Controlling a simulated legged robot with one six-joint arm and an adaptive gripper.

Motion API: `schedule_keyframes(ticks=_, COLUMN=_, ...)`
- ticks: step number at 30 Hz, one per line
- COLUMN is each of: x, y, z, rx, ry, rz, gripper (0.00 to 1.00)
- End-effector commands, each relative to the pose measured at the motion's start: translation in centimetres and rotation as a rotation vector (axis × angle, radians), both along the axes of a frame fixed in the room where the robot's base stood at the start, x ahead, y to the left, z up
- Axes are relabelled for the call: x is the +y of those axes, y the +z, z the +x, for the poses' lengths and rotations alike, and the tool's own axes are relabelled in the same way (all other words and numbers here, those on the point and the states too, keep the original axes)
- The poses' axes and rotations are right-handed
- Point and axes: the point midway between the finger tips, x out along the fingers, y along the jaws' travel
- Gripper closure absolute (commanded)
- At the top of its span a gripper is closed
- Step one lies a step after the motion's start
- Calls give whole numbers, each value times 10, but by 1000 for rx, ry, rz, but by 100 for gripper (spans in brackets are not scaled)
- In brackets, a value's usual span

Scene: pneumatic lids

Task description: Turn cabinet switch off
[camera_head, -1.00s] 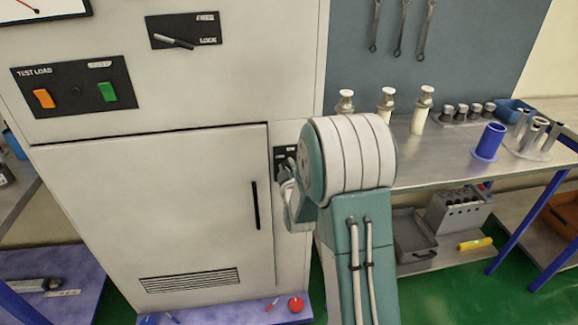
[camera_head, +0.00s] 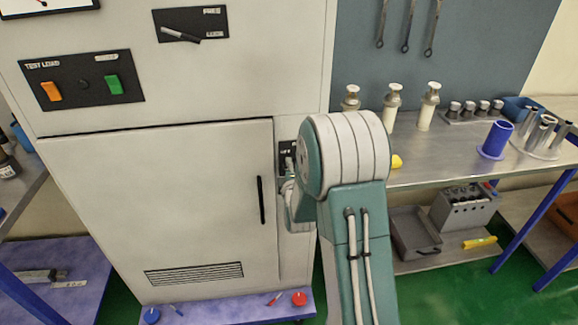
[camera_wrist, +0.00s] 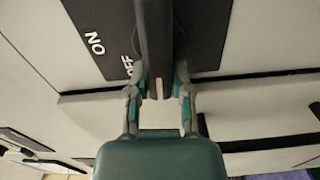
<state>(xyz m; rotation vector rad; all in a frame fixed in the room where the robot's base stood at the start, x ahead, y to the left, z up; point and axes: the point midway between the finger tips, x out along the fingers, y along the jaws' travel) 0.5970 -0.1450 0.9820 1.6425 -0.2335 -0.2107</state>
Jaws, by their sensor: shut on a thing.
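The cabinet switch is a dark lever (camera_wrist: 154,32) on a black plate (camera_wrist: 106,30) lettered ON and OFF in the wrist view. In the head view the plate (camera_head: 286,149) sits on the pale cabinet (camera_head: 160,215), right of its door. My gripper (camera_wrist: 158,80) is shut on the lever, with one finger on each side of it. The lever lies along the gripper's axis and covers part of the OFF lettering. In the head view my gripper (camera_head: 289,185) is at the plate's lower part, partly hidden by my arm.
The door handle (camera_head: 260,200) is just left of my gripper. A metal workbench (camera_head: 440,165) stands to the right with several white-bodied parts, a blue cylinder (camera_head: 496,139) and a yellow object (camera_head: 396,161) beside my arm. Another panel with orange and green switches (camera_head: 82,78) is upper left.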

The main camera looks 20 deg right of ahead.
Motion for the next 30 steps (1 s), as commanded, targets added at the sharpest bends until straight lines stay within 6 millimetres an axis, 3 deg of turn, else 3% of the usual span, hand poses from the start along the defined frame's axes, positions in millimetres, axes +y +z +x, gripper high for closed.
schedule_keyframes(ticks=1, x=1, y=-8, z=-2, rx=24, ry=1, rz=-14, gripper=100)
schedule_keyframes(ticks=23, x=1, y=-10, z=-2, rx=47, ry=1, rz=-92, gripper=100)
schedule_keyframes(ticks=24, x=1, y=-10, z=-2, rx=47, ry=1, rz=-92, gripper=59)
schedule_keyframes(ticks=25, x=1, y=-10, z=-2, rx=46, ry=1, rz=-92, gripper=45)
schedule_keyframes(ticks=26, x=1, y=-9, z=-2, rx=45, ry=1, rz=-92, gripper=37)
schedule_keyframes(ticks=30, x=1, y=-7, z=-1, rx=39, ry=1, rz=-93, gripper=37)
